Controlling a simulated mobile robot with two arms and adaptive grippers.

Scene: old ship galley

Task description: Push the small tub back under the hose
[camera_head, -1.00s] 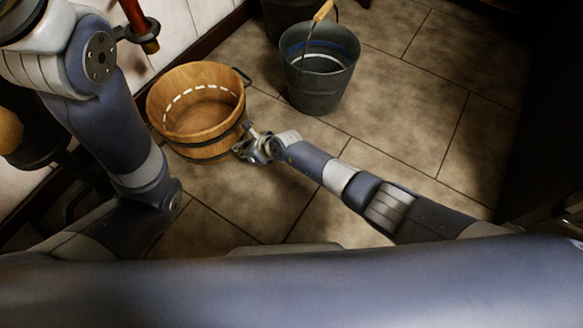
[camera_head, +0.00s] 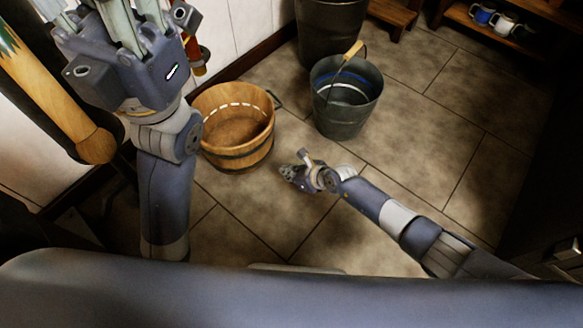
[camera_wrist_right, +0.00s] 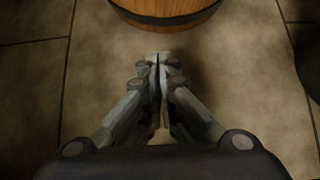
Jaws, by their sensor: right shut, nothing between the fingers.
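The small wooden tub (camera_head: 238,157) stands upright on the tiled floor near the wall, with a dark hoop, a side handle and a white dashed line inside. Its lower edge (camera_wrist_right: 165,18) shows at the top of the right wrist view. My right gripper (camera_head: 290,172) is shut and empty, low over the floor to the right of the tub, with a gap between them. It also shows shut in the right wrist view (camera_wrist_right: 158,60). A red and brass fitting (camera_head: 198,58), perhaps the hose end, shows on the wall behind my left arm.
A grey metal bucket (camera_head: 343,118) with a wooden-grip handle stands right of the tub. A larger dark bin (camera_head: 330,35) is behind it. Shelves with mugs (camera_head: 503,22) are at the back right. The floor in front is clear.

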